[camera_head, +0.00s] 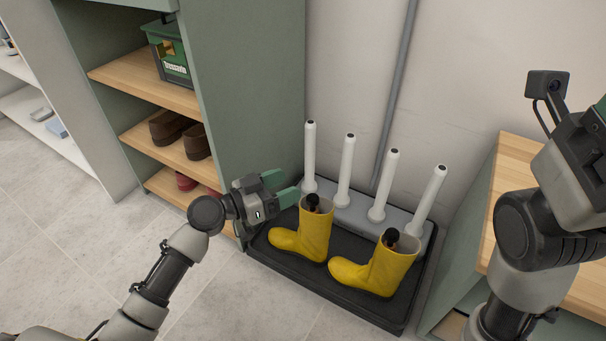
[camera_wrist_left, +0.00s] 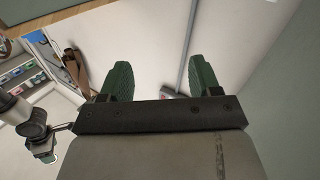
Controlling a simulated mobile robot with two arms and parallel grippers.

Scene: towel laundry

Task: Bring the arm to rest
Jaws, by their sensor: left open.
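My left gripper (camera_head: 283,187) is open and empty in the head view, its green fingers apart. It hangs beside the boot rack (camera_head: 336,207), just above and left of the left yellow boot (camera_head: 315,232). Its two fingers also show spread with nothing between them in the left wrist view (camera_wrist_left: 161,80). My right arm comes in at the right edge of the head view, raised above the wooden bench top. Its gripper is mostly cut off by the frame edge, so its fingers cannot be read.
Two yellow boots stand on a black tray (camera_head: 389,318); the right boot (camera_head: 373,269) is near the bench (camera_head: 504,170). Several white posts rise behind them. A green shelf unit (camera_head: 249,80) holds brown shoes (camera_head: 180,133) and a green crate (camera_head: 170,55). The tiled floor is clear at front left.

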